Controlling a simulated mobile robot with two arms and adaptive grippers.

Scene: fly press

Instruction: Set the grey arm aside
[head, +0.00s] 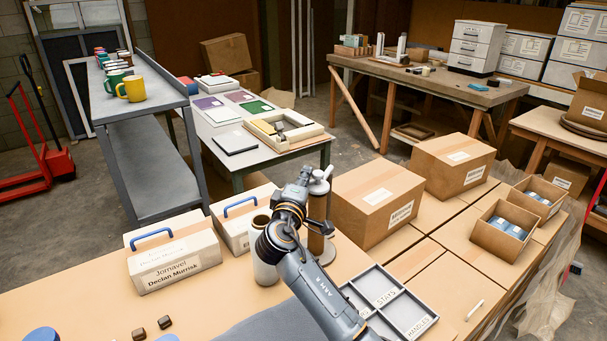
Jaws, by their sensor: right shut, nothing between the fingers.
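My right gripper (304,176) is at the upper end of my right arm, above the front table, shut and empty. It is in front of a brown and white upright stand (319,214) with a round grey base and hides part of it. A white cylinder with a brown top (265,262) stands just left of my wrist. I cannot pick out a separate grey arm for certain; my own arm covers the middle of the table. A grey compartment tray (384,291), labelled STAYS and HANDLES, lies right of my forearm. My left gripper is not in view.
Two pale boxes with blue handles (175,256) stand at the left. A grey cloth (265,326) and small dark blocks (165,322) lie at the front. Cardboard boxes (378,200) and an open box with blue items (505,232) stand right. Bare tabletop shows at front left.

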